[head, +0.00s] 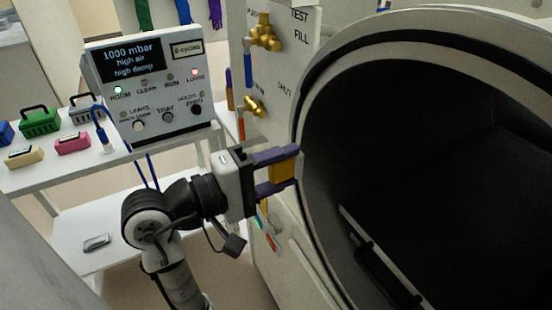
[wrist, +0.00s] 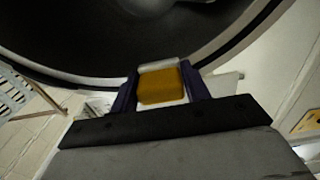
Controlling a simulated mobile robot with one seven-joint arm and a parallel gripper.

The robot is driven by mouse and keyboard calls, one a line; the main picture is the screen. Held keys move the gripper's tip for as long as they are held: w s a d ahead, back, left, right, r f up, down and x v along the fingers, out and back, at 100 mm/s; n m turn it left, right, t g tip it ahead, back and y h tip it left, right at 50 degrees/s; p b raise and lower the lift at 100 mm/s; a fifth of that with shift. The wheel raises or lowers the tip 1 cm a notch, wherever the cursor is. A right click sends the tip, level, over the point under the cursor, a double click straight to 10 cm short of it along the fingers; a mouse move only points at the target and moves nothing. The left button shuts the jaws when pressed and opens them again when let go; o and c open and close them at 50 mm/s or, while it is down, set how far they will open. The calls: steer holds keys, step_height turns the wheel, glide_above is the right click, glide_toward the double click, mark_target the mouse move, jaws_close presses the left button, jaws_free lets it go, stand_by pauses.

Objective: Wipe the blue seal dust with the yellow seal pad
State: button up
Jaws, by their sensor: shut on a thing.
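My gripper (head: 278,172) has purple fingers and is shut on the yellow seal pad (head: 282,172). In the wrist view the pad (wrist: 160,86) sits between the two fingers (wrist: 160,92), with a pale strip along its far edge. In the head view the pad's far end is close to the pale rim of the round opening (head: 299,140); I cannot tell whether it touches. The opening's dark seal ring (wrist: 85,80) curves beyond the pad in the wrist view. I cannot make out blue dust on the ring in either view.
A control box (head: 150,85) stands on a white table (head: 30,182) with coloured blocks and a green case (head: 40,121). A panel with brass valves (head: 265,38) rises behind my gripper. A dark tray (head: 385,275) lies inside the opening. A grey object (head: 96,243) lies on the lower shelf.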

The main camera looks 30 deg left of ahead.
steer(key=shift+r+p, duration=0.7)
steer(key=shift+p, duration=0.05)
steer(key=w+a+r+p, duration=0.1)
steer(key=w+a+p, duration=0.1)
steer(key=a, duration=0.1)
steer(key=shift+s+d+p, duration=0.15)
steer(key=shift+s+d, duration=0.4)
steer(key=shift+d, duration=0.25)
steer(key=shift+s+d+p, duration=0.15)
steer(key=shift+s+d, duration=0.35)
steer(key=shift+d, duration=0.25)
steer(key=p+v, duration=0.1)
steer(key=v, duration=0.5)
steer(key=shift+a, duration=0.1)
steer(key=shift+p+v, duration=0.7)
steer(key=shift+v, duration=0.8)
